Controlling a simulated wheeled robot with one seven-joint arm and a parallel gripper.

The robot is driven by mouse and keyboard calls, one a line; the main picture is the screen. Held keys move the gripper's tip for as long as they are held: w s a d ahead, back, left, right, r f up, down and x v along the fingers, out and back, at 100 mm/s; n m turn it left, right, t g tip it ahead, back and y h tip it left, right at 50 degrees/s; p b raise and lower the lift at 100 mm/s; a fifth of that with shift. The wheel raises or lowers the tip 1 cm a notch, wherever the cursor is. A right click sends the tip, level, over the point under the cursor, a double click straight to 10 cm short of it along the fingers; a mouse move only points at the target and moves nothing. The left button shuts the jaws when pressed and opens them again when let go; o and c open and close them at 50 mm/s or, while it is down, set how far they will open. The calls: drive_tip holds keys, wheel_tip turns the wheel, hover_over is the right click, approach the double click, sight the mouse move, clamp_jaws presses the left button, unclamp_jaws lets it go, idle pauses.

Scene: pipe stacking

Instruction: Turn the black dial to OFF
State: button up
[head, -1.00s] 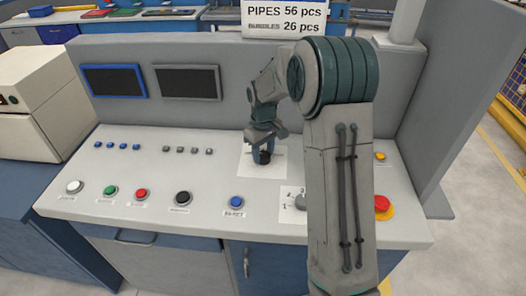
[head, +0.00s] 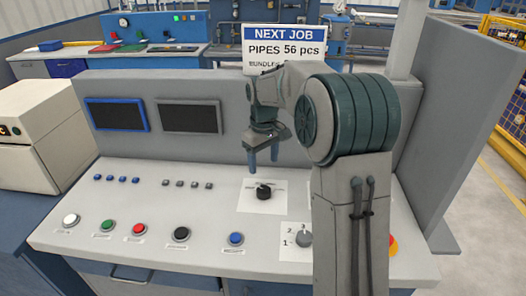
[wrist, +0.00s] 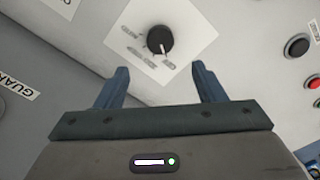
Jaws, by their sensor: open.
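The black dial (head: 264,191) sits on a white label plate (head: 249,204) on the sloped console. In the wrist view the dial (wrist: 160,40) has a white pointer line aimed toward the label's lower right; the printed words are too small to read. My gripper (head: 263,160) is open and empty, above and a little behind the dial in the head view. In the wrist view its two blue fingers (wrist: 160,82) are apart, and the dial lies beyond the gap between them, untouched.
A grey numbered selector (head: 304,239) is right of the dial, partly beside my arm. White (head: 70,220), green (head: 107,225), red (head: 138,229), black (head: 181,233) and blue (head: 236,239) buttons line the front.

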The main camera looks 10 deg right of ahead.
drive_tip(key=shift+r, duration=1.7)
